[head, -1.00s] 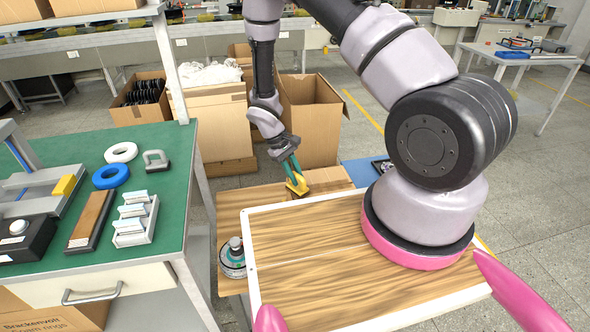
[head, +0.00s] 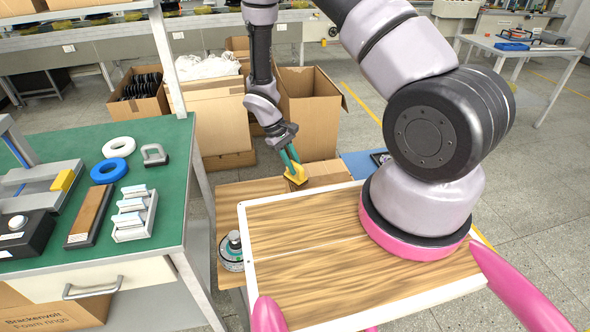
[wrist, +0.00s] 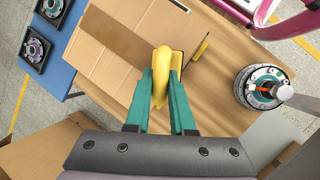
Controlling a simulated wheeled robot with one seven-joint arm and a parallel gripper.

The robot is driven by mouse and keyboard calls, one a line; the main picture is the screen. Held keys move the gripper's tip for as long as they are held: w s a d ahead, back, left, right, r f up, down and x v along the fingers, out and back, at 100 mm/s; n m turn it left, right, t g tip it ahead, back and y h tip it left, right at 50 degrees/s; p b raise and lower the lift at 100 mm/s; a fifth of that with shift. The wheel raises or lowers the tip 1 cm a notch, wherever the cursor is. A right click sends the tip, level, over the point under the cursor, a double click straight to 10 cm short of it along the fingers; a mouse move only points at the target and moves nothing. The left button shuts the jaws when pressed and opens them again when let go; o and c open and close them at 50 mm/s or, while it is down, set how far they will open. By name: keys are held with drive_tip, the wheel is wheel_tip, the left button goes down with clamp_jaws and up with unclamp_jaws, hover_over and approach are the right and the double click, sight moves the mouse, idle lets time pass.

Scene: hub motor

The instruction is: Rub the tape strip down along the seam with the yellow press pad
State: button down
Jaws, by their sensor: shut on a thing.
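My gripper (wrist: 160,104), with green fingers, is shut on the yellow press pad (wrist: 162,70). In the head view the pad (head: 297,175) is over the near left part of a cardboard box (head: 328,172) on the wooden bench. In the wrist view the box (wrist: 140,22) lies beyond the fingers. A darker brown band (wrist: 115,37), apparently the tape strip along the seam, runs across the box top towards the pad. The pad and fingers hide the band's near end. I cannot tell whether the pad touches the box.
A round hub motor (wrist: 263,88) stands on the bench right of the box in the wrist view. Large open cartons (head: 308,110) stand behind the bench. A green worktable (head: 168,195) is at left.

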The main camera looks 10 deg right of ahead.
drive_tip(key=shift+a+r, duration=0.1)
drive_tip(key=shift+r, duration=3)
